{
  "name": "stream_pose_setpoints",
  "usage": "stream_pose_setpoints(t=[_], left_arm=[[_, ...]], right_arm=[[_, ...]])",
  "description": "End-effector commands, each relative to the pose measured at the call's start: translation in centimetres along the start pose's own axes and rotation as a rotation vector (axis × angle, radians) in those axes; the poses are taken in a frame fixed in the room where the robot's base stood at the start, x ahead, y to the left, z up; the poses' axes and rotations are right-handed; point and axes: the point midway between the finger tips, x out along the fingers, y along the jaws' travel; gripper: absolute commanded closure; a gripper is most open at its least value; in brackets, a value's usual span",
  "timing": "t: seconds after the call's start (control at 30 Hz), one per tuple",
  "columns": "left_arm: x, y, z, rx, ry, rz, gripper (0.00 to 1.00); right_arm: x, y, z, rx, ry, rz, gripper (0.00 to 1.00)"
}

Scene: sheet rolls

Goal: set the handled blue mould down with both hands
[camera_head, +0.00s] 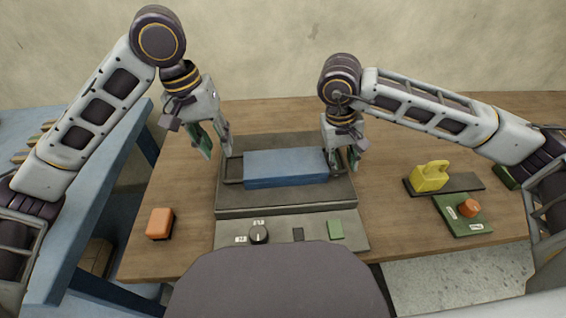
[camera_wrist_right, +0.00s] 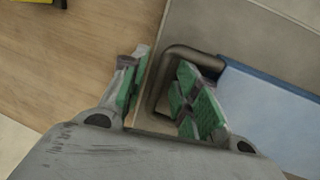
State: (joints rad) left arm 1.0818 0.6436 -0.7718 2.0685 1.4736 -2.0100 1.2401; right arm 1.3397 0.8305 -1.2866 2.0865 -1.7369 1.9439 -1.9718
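The blue mould (camera_head: 286,168) is a long block lying level on the grey press-like station (camera_head: 290,203), with a dark handle at each end. My left gripper (camera_head: 213,140) is open and empty, above and slightly left of the left handle (camera_head: 233,169). My right gripper (camera_head: 344,157) is at the right end of the mould. In the right wrist view its green-padded fingers (camera_wrist_right: 160,98) are apart, with the right handle (camera_wrist_right: 157,82) between them. The blue mould (camera_wrist_right: 275,110) shows at the right there. Finger contact with the handle cannot be told.
The station's front panel has a black knob (camera_head: 258,235) and a green button (camera_head: 336,229). An orange block (camera_head: 160,223) stands left on the wooden table (camera_head: 185,190). A yellow handled weight (camera_head: 430,178) and an orange knob (camera_head: 469,208) on a green plate are at right. A blue bench (camera_head: 90,215) stands left.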

Motion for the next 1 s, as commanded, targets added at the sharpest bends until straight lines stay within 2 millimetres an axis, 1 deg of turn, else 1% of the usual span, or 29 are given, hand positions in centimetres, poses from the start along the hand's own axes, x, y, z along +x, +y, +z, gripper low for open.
stream_pose_setpoints(t=[0.37,0.53,0.67,0.8,1.0], left_arm=[[0.0,0.0,0.0,0.0,0.0,0.0,0.69],[0.0,0.0,0.0,0.0,0.0,0.0,0.69],[0.0,0.0,0.0,0.0,0.0,0.0,0.69],[0.0,0.0,0.0,0.0,0.0,0.0,0.69],[0.0,0.0,0.0,0.0,0.0,0.0,0.69]], right_arm=[[0.0,0.0,0.0,0.0,0.0,0.0,0.69],[-0.5,0.0,0.0,0.0,0.001,0.0,0.69],[-1.5,0.0,-0.1,0.0,0.002,0.0,0.69],[-3.2,0.0,-0.1,-0.001,0.002,0.0,0.69],[-4.9,0.0,-0.1,0.0,0.003,-0.001,0.69]])
